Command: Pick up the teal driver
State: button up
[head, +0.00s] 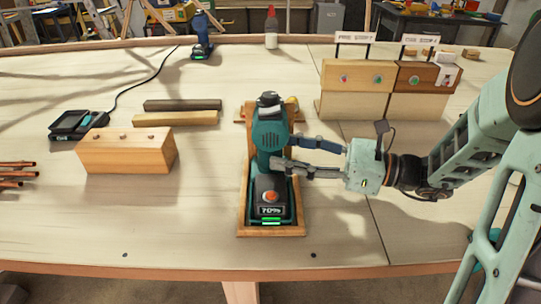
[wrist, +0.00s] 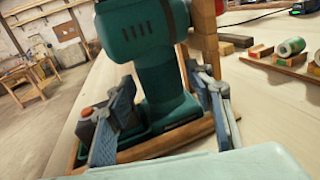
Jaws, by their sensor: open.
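The teal driver (head: 270,140) stands upright in a wooden cradle (head: 243,215) near the front middle of the table. Its dark battery base shows an orange button and a lit green display. My gripper (head: 282,153) comes in from the right at the height of the driver's handle. In the wrist view the driver's handle (wrist: 158,80) stands between the two fingers of my gripper (wrist: 158,105), one on each side. The fingers are open; whether either touches the handle I cannot tell.
A wooden block (head: 125,152) and two laths (head: 180,112) lie to the left, with a charger (head: 75,124) beyond. A blue driver (head: 202,35) and a bottle (head: 271,28) stand at the back. Wooden boxes (head: 355,90) stand behind my arm. The table front is clear.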

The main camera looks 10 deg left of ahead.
aim_at(271, 149)
jog(key=a, duration=0.4)
jog(key=shift+f+b, duration=0.15)
jog(key=shift+b, duration=0.15)
grip_shut()
